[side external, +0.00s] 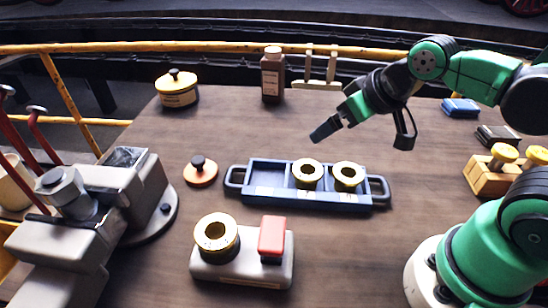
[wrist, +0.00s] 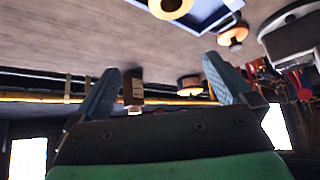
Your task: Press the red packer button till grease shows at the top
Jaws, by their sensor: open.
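The packer is a grey block (side external: 240,268) at the front middle of the table in the side external view. A red button (side external: 272,236) stands on its right side. A bearing ring with a yellow top and dark hole (side external: 217,233) sits on its left side. I cannot make out grease at the ring's top. My gripper (side external: 325,130) hangs above the table, behind the blue tray and well apart from the packer. In the wrist view its two blue fingers (wrist: 168,88) are spread with nothing between them. The packer does not show in the wrist view.
A blue tray (side external: 262,174) with two yellow-topped rings (side external: 307,173) lies between my gripper and the packer. A grey vise (side external: 120,190) stands at left. An orange disc with a black knob (side external: 200,171), a yellow-lidded tin (side external: 177,88) and a brown bottle (side external: 272,75) stand farther back.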

